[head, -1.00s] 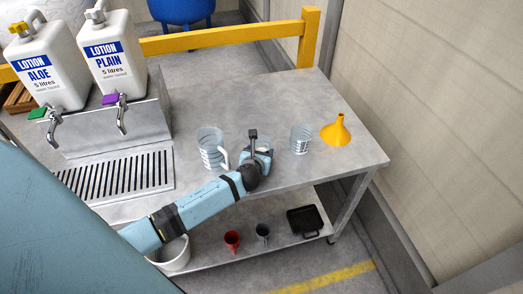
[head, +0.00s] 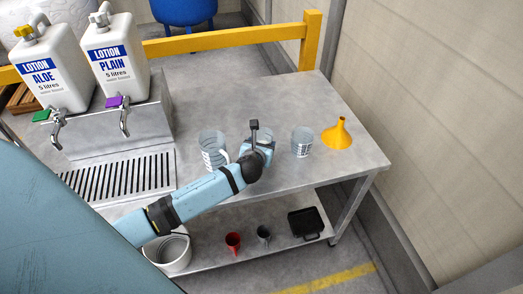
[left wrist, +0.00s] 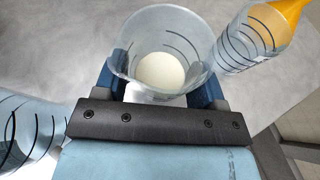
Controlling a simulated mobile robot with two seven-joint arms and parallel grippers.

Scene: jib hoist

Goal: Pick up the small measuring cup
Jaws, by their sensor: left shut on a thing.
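A small clear measuring cup (left wrist: 135,45) stands upright between the fingers of my left gripper (head: 263,150). In the left wrist view the blue fingers press on both sides of it, and a pale round patch shows at its bottom. In the head view the cup is largely hidden by the gripper, and its gap from the table is hard to judge. A larger clear jug with a handle (head: 210,147) stands just left of the gripper. Another clear cup (head: 302,142) stands to the right. My right gripper is not in view.
A yellow funnel (head: 337,135) stands near the right end of the metal table (head: 240,95). Two lotion canisters with taps, one aloe (head: 55,75) and one plain (head: 115,60), stand at the left above a slotted drip tray (head: 125,178). The table's back middle is clear.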

